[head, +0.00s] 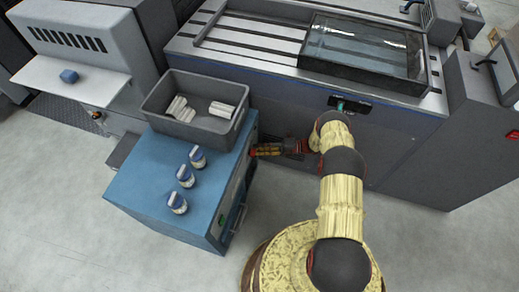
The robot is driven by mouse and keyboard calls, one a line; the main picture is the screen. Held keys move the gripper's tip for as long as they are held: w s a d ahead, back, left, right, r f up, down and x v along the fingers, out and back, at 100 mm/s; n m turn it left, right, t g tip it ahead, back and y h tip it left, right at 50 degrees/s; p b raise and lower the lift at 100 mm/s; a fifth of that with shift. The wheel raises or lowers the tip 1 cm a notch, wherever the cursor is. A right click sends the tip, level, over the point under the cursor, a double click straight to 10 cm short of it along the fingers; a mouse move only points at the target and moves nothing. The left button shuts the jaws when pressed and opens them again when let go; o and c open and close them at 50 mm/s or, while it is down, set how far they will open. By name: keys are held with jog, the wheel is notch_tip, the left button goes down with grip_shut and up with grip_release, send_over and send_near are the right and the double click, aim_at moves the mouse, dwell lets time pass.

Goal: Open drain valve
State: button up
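My gripper (262,151) reaches left from the end of my arm to the right-hand side of the blue cabinet (143,193). Its fingertips are at or very close to that side, near the top edge. A small red part (253,152) shows at the fingertips; I cannot tell whether it is a valve handle or part of my gripper. The finger opening is too small to make out. No drain valve can be clearly identified. A small green part (221,219) and a bar handle (239,217) sit lower on the same cabinet side.
A grey bin (180,128) with white rolls and several blue-capped bottles (186,176) stand on the cabinet. A large grey machine (290,100) with a glass-like cover (362,52) stands behind my arm. Floor (430,245) is clear at the lower right.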

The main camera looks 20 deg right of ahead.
jog(key=shift+r, duration=0.5)
jog(key=o, duration=1)
jog(key=r, duration=0.6)
jog(key=shift+w+r, duration=0.2)
jog(key=shift+w, duration=0.05)
jog(key=shift+s+d+r, duration=0.1)
jog(key=shift+r, duration=0.5)
jog(key=shift+s+d+r, duration=0.1)
jog(key=shift+r, duration=0.45)
jog(key=c, duration=0.3)
jog(key=shift+a+r, duration=0.1)
jog(key=c, duration=0.7)
jog(key=shift+r, duration=0.15)
